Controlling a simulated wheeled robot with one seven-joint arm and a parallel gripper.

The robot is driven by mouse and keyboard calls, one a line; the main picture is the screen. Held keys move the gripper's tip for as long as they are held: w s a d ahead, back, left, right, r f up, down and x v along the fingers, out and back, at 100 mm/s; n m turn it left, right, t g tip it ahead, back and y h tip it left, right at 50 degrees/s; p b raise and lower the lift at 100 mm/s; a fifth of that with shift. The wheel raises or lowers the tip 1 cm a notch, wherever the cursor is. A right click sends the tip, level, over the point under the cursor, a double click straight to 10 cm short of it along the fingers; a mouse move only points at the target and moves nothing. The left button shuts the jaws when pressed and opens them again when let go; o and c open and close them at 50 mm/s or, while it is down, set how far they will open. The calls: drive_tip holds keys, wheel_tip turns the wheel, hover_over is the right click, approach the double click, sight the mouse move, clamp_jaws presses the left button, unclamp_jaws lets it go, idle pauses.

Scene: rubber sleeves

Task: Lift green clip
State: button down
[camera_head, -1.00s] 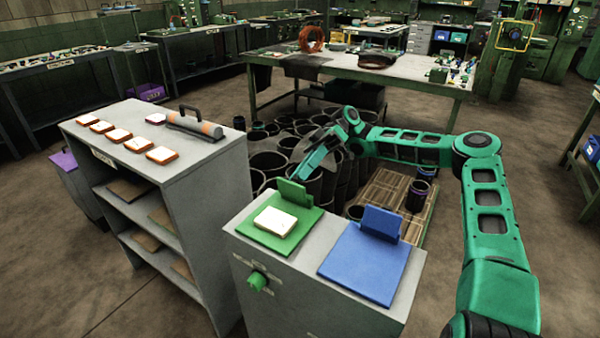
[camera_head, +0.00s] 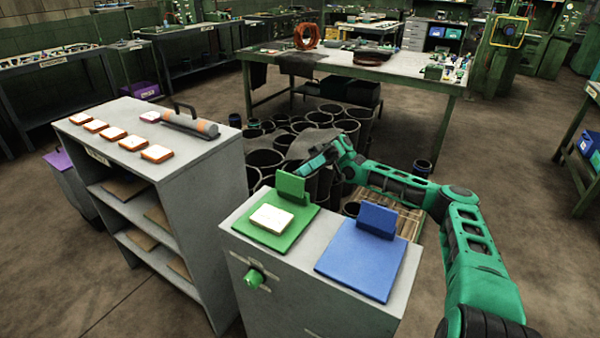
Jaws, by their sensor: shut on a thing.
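The green clip (camera_head: 291,187) is an upright green tab standing at the back of a green plate (camera_head: 262,236) on the near grey cabinet. My gripper (camera_head: 303,171) comes in from behind, at the tab's top right edge, and is shut on the clip. The fingertips are small and partly hidden behind the tab, so the exact contact is hard to see. The tab still looks upright, with its lower edge at the plate. A white block (camera_head: 272,218) lies on the green plate in front of the tab.
A blue plate (camera_head: 352,265) with an upright blue tab (camera_head: 377,220) lies to the right on the same cabinet (camera_head: 335,318). A taller grey shelf (camera_head: 215,150) with several white-topped blocks stands left. Black bins (camera_head: 264,160) crowd behind. Open floor lies right.

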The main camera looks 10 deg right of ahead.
drive_tip(key=shift+f, duration=0.15)
drive_tip(key=c, duration=1.5)
unclamp_jaws()
drive_tip(key=shift+w, duration=0.1)
drive_tip(key=shift+c, duration=0.2)
